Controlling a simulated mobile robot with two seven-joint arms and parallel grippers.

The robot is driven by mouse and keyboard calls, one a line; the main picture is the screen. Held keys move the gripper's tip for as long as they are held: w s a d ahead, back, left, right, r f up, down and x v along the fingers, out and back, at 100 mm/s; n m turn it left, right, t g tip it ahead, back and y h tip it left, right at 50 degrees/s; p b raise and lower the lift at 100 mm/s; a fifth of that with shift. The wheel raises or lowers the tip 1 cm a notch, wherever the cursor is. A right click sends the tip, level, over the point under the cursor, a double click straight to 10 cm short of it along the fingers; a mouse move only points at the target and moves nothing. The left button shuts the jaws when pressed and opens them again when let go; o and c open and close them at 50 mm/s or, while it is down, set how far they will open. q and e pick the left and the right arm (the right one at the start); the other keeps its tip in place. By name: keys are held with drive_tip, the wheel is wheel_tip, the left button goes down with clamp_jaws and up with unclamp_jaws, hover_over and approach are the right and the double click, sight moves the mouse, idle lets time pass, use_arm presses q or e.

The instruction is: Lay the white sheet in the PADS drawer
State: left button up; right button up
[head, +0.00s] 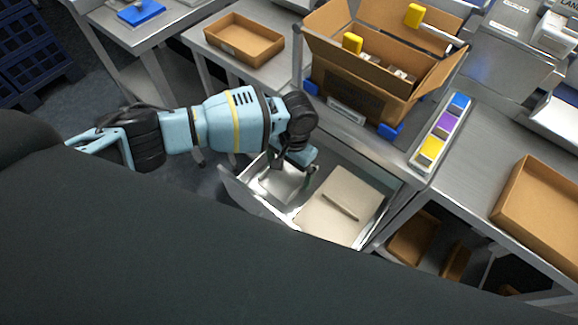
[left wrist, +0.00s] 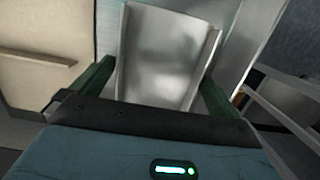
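An open drawer (head: 238,197) sticks out below the middle table; I cannot read a label on it. A pale, shiny sheet-like piece with raised side edges (head: 285,183) lies in its left part. It also shows in the left wrist view (left wrist: 165,60), between my fingers. My left gripper (head: 296,168) is over this piece, pointing down. Its two green fingers (left wrist: 150,85) stand wide apart, close to the piece's side edges; I cannot tell whether they touch it. My right gripper is not in view.
A beige panel with a bar handle (head: 335,212) fills the drawer's right part. An open cardboard box (head: 370,98) stands on the table above. A strip of coloured blocks (head: 440,133) lies beside it. Shallow brown trays (head: 233,40) stand on side tables.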

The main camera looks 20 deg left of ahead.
sight(293, 171)
use_arm(q)
drive_tip(key=shift+r, duration=0.1)
wheel_tip(293, 171, up, 12)
drive_tip(key=w+p, duration=0.1)
drive_tip(key=shift+w+d, duration=0.3)
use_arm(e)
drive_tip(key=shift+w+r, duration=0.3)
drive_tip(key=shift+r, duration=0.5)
use_arm(q)
drive_tip(key=shift+a, duration=0.15)
